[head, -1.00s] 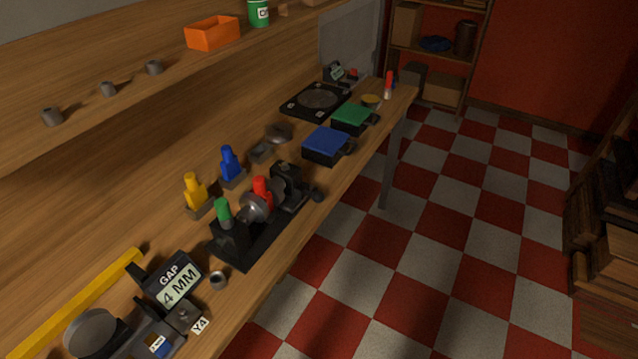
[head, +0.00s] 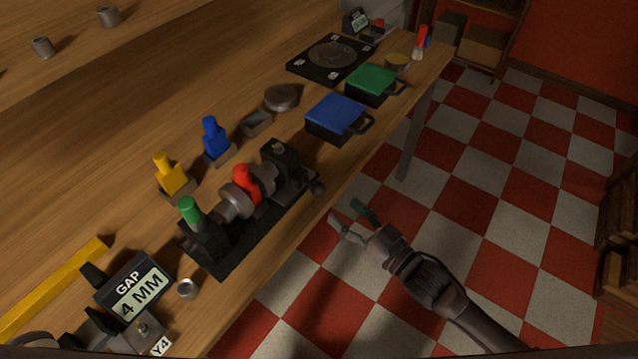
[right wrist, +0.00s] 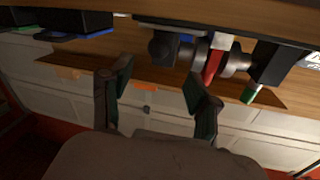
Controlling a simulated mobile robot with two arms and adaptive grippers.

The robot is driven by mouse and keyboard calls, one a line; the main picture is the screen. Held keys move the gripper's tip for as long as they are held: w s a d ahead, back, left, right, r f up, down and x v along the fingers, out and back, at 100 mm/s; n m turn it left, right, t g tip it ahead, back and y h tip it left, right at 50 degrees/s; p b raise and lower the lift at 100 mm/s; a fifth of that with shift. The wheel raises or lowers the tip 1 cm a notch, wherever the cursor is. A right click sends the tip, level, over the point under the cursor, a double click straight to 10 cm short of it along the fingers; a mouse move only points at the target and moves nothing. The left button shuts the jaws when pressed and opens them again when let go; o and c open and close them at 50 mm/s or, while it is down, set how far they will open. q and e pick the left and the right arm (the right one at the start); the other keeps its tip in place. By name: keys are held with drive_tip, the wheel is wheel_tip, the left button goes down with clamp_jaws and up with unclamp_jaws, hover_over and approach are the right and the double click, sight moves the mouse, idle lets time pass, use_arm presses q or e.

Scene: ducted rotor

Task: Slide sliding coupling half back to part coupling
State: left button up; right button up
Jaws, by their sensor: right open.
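The shaft rig stands on a black base (head: 262,235) near the bench's front edge. A grey metal coupling half (head: 236,203) and a second round half (head: 263,178) sit on its shaft, with a red handle (head: 241,178) upright by them. I cannot tell for sure which half slides. A green handle (head: 190,211) tops the near end block. My right gripper (head: 350,216) is open and empty, off the bench's front edge, right of the rig and apart from it. In the right wrist view the red handle (right wrist: 211,66) lies beyond the open fingers (right wrist: 158,78). My left gripper is out of view.
A gap display (head: 133,286) reading 4 MM stands left of the rig, with a small metal ring (head: 185,288) between. Yellow (head: 171,176) and blue (head: 212,140) bottle-shaped pieces stand behind. Blue (head: 337,117) and green (head: 373,84) boxes lie beyond. The floor side is open.

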sight(323, 192)
drive_tip(key=x, duration=0.8)
drive_tip(key=shift+w+p, duration=0.15)
drive_tip(key=shift+p, duration=0.25)
drive_tip(key=shift+w+a, duration=0.45)
drive_tip(key=shift+w, duration=0.05)
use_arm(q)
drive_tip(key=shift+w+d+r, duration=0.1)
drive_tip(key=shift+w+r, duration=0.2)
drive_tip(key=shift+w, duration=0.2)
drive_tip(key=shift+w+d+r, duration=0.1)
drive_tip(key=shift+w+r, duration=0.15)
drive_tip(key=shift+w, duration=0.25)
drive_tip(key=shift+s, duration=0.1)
use_arm(e)
drive_tip(key=shift+c, duration=0.5)
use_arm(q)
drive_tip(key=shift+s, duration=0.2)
use_arm(e)
clamp_jaws()
drive_tip(key=shift+f, duration=0.1)
